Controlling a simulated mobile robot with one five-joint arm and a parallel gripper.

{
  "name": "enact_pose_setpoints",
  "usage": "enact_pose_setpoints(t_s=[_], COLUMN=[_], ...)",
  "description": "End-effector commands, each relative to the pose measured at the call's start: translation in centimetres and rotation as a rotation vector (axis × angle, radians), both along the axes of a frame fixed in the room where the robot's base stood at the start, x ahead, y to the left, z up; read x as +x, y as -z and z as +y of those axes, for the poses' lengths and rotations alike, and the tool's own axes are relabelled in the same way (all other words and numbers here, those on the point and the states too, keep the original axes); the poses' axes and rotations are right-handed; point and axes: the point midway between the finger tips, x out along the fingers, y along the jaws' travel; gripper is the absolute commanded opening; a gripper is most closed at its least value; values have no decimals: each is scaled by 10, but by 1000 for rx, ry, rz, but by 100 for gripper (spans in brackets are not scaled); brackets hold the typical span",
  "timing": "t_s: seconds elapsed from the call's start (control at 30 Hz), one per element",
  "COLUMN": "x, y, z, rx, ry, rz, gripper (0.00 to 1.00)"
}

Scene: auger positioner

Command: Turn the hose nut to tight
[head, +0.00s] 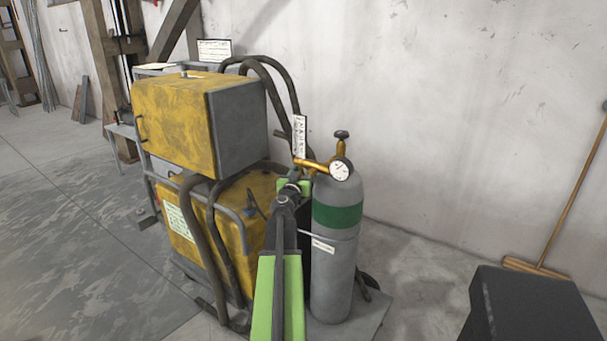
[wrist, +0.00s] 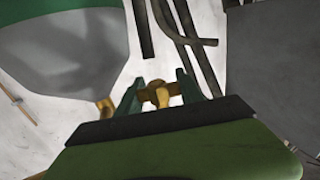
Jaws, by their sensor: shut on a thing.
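In the wrist view, a brass nut (wrist: 150,92), which appears to be the hose nut, sits between the two green fingers of my gripper (wrist: 158,88). The fingers are shut on its sides. A brass stem runs away from it. In the head view, my gripper (head: 294,186) is just below the left end of the brass regulator (head: 314,163), beside the gas cylinder (head: 334,270). The nut itself is hidden there by my gripper. How tight the nut is cannot be told.
A round gauge (head: 340,170) and a valve knob (head: 342,134) stand close right of my gripper. The yellow welding machine (head: 172,120) with dark hoses (head: 271,72) is at the left. A dark box (head: 530,310) is at front right. A broom (head: 572,195) leans on the wall.

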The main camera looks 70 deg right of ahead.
Motion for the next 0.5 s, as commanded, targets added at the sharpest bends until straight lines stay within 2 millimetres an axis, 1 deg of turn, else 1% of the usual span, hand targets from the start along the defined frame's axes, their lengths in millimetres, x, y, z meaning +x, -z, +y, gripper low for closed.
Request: enact_pose_setpoints(t_s=[0.1,0.2,0.5], x=[1,3,6], y=[-1,-1,-1], z=[0,-1,0], rx=[0,0,0], ry=[-81,-123,-195], rz=[1,1,1], gripper=[3,3,3])
